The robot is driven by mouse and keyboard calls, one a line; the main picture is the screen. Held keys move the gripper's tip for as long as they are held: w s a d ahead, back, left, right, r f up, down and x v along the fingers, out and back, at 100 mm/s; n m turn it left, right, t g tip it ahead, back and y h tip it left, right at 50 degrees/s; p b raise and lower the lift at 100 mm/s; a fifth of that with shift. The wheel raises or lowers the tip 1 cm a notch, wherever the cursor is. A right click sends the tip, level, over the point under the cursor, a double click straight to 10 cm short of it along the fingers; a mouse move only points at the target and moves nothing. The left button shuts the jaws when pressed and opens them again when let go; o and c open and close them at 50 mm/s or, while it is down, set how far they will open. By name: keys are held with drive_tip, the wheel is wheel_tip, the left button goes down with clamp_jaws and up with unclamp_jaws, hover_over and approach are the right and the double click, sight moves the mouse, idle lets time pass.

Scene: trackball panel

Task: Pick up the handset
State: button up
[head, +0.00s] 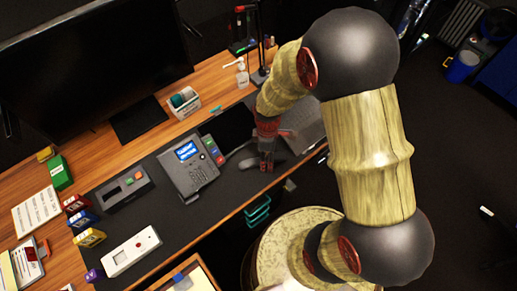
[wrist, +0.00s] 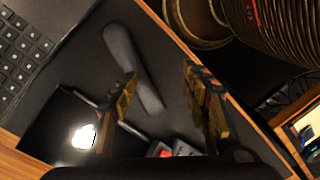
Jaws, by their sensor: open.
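The handset (wrist: 124,52) is a dark grey, long, curved piece lying on the black desk mat in the wrist view. It also shows in the head view (head: 249,163), partly covered by my gripper. My gripper (wrist: 160,73) is open, with nothing held. In the wrist view the lower half of the handset shows between the two fingers, closer to the left finger. In the head view my gripper (head: 266,160) points down over the handset. I cannot tell the exact height gap. The desk phone (head: 190,165), grey with a lit blue screen, is to the left.
A laptop (head: 308,127) lies right of my gripper, and its keys (wrist: 22,62) show at left in the wrist view. A large monitor (head: 85,65), a sanitizer bottle (head: 242,74) and a white box (head: 186,103) are farther back. The desk edge runs close by the handset.

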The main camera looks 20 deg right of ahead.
drive_tip(key=w+n, duration=0.1)
drive_tip(key=w, duration=0.1)
drive_tip(key=shift+w+r+n+t, duration=0.2)
drive_tip(key=shift+w+n+t, duration=0.1)
drive_tip(key=shift+w+n, duration=0.45)
drive_tip(key=shift+n, duration=0.85)
drive_tip(key=f+b, duration=0.1)
drive_tip(key=f, duration=0.3)
drive_tip(key=f+b, duration=0.1)
drive_tip(key=f, duration=0.2)
drive_tip(key=shift+w+a+f+b, duration=0.15)
drive_tip(key=shift+a+f+b, duration=0.05)
drive_tip(key=shift+f+b, duration=0.15)
drive_tip(key=shift+c, duration=0.9)
clamp_jaws()
